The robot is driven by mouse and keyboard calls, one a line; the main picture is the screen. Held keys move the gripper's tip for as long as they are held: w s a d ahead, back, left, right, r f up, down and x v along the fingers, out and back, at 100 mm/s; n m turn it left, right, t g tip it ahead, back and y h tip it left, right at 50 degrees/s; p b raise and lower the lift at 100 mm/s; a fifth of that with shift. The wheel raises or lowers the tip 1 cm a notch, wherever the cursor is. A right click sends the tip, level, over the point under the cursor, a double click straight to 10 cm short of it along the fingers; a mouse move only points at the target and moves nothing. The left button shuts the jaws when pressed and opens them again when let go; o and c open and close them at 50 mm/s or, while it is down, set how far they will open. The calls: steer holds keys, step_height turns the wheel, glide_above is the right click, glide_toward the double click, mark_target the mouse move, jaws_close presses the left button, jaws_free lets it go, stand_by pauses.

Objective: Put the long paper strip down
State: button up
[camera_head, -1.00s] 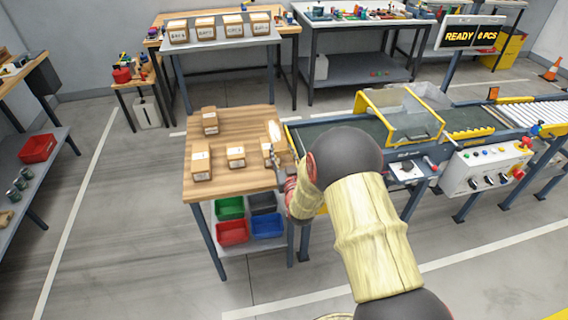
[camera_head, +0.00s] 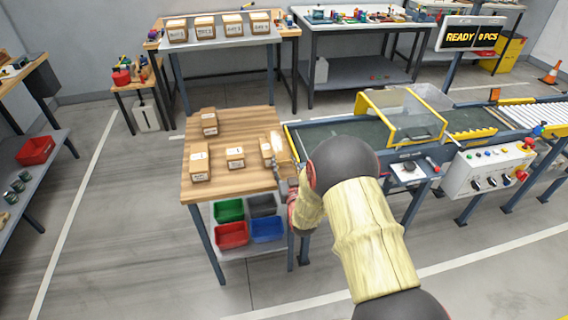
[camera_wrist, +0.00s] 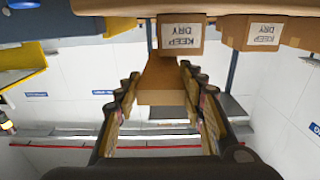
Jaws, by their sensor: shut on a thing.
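In the head view the strip (camera_head: 276,143) is a small pale shape at the right edge of the wooden table (camera_head: 232,122). My gripper (camera_head: 283,166) is over that edge there, partly hidden by my own arm. I cannot tell whether the strip touches the tabletop.
Several labelled cartons stand on the table, including one (camera_head: 235,158) in the middle and one (camera_head: 267,152) close by the gripper. The table's front middle is bare. Coloured bins (camera_head: 231,236) sit below. A conveyor with a yellow-framed guard (camera_head: 402,116) adjoins on the right.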

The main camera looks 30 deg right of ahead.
steer(key=shift+f, duration=0.25)
steer(key=o, duration=0.7)
steer(key=shift+o, duration=0.2)
steer(key=shift+r, duration=0.15)
